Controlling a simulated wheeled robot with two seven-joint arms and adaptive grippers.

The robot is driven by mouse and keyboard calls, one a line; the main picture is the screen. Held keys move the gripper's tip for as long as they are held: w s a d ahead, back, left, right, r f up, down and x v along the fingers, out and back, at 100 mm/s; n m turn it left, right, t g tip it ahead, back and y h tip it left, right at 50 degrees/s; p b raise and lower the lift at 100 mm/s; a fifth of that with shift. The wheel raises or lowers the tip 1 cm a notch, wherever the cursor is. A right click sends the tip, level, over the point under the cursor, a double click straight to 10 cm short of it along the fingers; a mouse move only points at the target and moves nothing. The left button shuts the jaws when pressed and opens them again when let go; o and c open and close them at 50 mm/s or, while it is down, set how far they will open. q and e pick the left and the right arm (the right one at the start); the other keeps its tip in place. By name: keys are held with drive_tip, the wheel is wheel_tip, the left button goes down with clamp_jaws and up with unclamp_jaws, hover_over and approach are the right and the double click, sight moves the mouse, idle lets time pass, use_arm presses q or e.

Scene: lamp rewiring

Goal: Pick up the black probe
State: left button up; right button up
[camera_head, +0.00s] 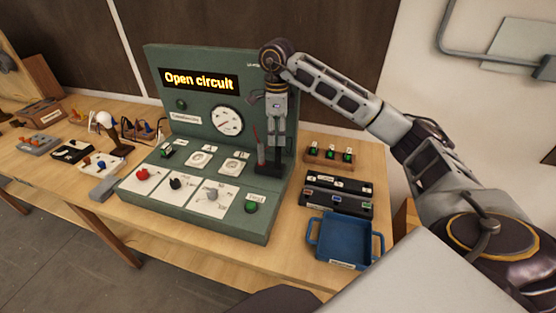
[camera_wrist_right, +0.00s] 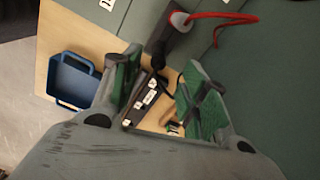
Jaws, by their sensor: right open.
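A red probe (camera_head: 256,138) stands upright at the right end of the green test panel, in a dark holder (camera_head: 267,170). In the wrist view the red probe (camera_wrist_right: 178,22) trails a red lead. A black shape beside it, which looks like the black probe (camera_wrist_right: 157,53), is near the gap between my fingers; a thin black lead runs below it. My right gripper (camera_head: 276,138) points down over the holder, just right of the red probe. In the wrist view the right gripper (camera_wrist_right: 163,92) is open, its green pads apart. I cannot tell whether it touches the black probe. My left gripper is not in view.
The green test panel (camera_head: 215,112) reads "Open circuit" and has a dial. Its base holds several knobs and cards. To the right are a wooden rack (camera_head: 335,163), a black case (camera_head: 337,195) and a blue tray (camera_head: 344,243). Lamp parts stand at the left.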

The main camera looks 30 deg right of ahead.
sight(278, 147)
wheel_tip(278, 147, down, 3)
drive_tip(key=shift+f, duration=1.15)
drive_tip(key=shift+s+f+p, duration=0.1)
drive_tip(key=shift+f+p, duration=0.35)
drive_tip(key=shift+f, duration=0.1)
wheel_tip(278, 147, down, 2)
drive_tip(key=shift+d+f+p, duration=0.1)
drive_tip(key=shift+f+p, duration=0.1)
drive_tip(key=shift+p, duration=0.1)
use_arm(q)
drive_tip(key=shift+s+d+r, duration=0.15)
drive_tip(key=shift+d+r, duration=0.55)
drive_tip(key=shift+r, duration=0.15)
use_arm(e)
drive_tip(key=shift+f, duration=0.75)
